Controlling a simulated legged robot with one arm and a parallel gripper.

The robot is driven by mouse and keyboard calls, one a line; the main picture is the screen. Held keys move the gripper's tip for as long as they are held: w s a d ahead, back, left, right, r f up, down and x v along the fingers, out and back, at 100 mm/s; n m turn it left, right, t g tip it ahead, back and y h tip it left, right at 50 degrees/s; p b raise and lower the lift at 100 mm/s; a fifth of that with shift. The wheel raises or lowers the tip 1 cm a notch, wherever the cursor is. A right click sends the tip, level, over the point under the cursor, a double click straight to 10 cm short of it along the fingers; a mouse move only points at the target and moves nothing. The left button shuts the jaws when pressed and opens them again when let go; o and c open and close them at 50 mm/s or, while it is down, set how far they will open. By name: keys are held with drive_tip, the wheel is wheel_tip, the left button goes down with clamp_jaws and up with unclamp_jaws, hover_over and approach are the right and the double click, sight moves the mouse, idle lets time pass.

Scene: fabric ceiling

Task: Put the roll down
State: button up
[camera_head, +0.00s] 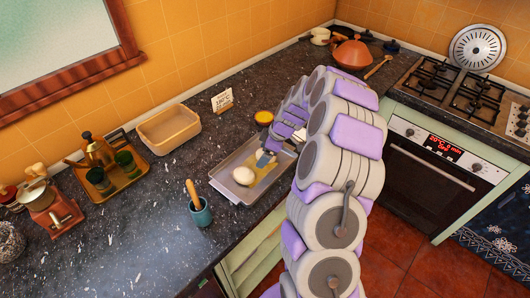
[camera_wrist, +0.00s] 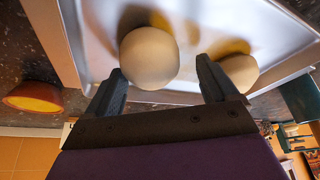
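A metal baking tray (camera_head: 222,186) lies on the dark counter. A pale round roll (camera_head: 243,175) sits in it, left of my gripper (camera_head: 265,158). In the wrist view, one roll (camera_wrist: 150,57) shows between and just beyond the fingertips of my gripper (camera_wrist: 162,82). It is close to the left finger, with a visible gap to the right finger. A second roll (camera_wrist: 240,72) shows past the right finger, partly hidden by it. The tray (camera_wrist: 95,30) is behind both rolls. The fingers are apart. My arm hides the tray's right part in the head view.
A small yellow-topped bowl (camera_head: 264,117) stands just behind the tray. A teal cup with a brush (camera_head: 201,211) is at front left. An empty tan basket (camera_head: 169,128) and a tray with a kettle (camera_head: 97,150) stand farther left. The stove (camera_head: 455,90) is right.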

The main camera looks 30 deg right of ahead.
drive_tip(key=shift+o, duration=0.2)
drive_tip(key=shift+d+r, duration=0.1)
drive_tip(key=shift+d, duration=0.45)
drive_tip(key=p+v, duration=0.2)
drive_tip(key=v, duration=0.9)
drive_tip(key=s+a+r+m+g, duration=0.1)
drive_tip(key=s+a+r, duration=0.45)
drive_tip(key=a, duration=0.35)
drive_tip(key=s+a+r+m+g, duration=0.15)
drive_tip(key=s+a+r, duration=0.25)
drive_tip(key=s+a, duration=0.4)
drive_tip(key=s+a+m+g+h, duration=0.2)
drive_tip(key=s+m, duration=0.6)
drive_tip(key=s, duration=1.5)
drive_tip(key=shift+s+a+h, duration=0.35)
drive_tip(key=shift+a+h, duration=0.55)
drive_tip(key=shift+a, duration=0.05)
drive_tip(key=shift+r, duration=0.1)
